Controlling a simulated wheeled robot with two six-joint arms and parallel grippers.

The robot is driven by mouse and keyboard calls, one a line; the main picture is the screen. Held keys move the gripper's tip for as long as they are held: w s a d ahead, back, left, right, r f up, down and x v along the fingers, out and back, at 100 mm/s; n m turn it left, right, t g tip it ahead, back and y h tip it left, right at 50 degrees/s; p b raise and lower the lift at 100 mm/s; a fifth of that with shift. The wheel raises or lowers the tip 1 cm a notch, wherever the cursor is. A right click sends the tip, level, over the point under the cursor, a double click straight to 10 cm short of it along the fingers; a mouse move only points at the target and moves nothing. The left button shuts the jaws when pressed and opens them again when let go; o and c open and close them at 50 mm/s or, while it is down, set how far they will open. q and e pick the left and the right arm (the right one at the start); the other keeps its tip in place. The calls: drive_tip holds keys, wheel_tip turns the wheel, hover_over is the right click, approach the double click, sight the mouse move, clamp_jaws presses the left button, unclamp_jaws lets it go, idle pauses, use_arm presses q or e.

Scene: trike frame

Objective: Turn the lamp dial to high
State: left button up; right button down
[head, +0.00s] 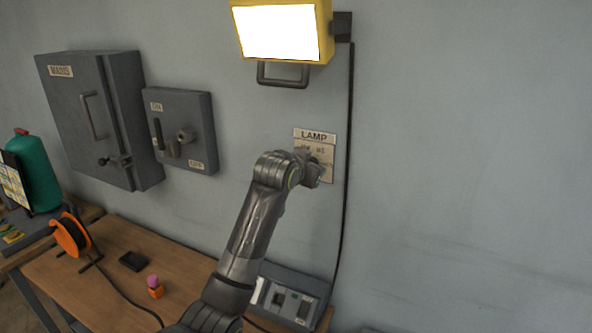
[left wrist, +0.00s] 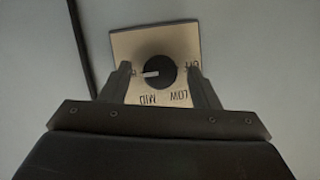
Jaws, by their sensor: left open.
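The lamp dial (left wrist: 160,72) is a round black knob with a white pointer on a beige plate (left wrist: 182,42), seen upside down in the left wrist view. The pointer aims left, toward a label partly hidden by a finger. OFF is at the right, LOW and MID are below. My left gripper (left wrist: 157,78) is open, one finger on each side of the dial, with gaps showing. In the head view my left gripper (head: 314,172) covers the dial, below the LAMP sign (head: 315,135). The lamp (head: 279,32) above is brightly lit. My right gripper is not in view.
A black cable (head: 347,150) runs down the wall just right of the plate. A switch box (head: 205,110) and a MAINS cabinet (head: 75,115) hang to the left. A wooden bench (head: 95,290) stands below. The wall to the right is clear.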

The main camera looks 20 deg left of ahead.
use_arm(q)
drive_tip(key=b+v, duration=0.4)
drive_tip(key=v, duration=1.3)
drive_tip(key=shift+b, duration=0.35)
drive_tip(key=shift+f, duration=0.1)
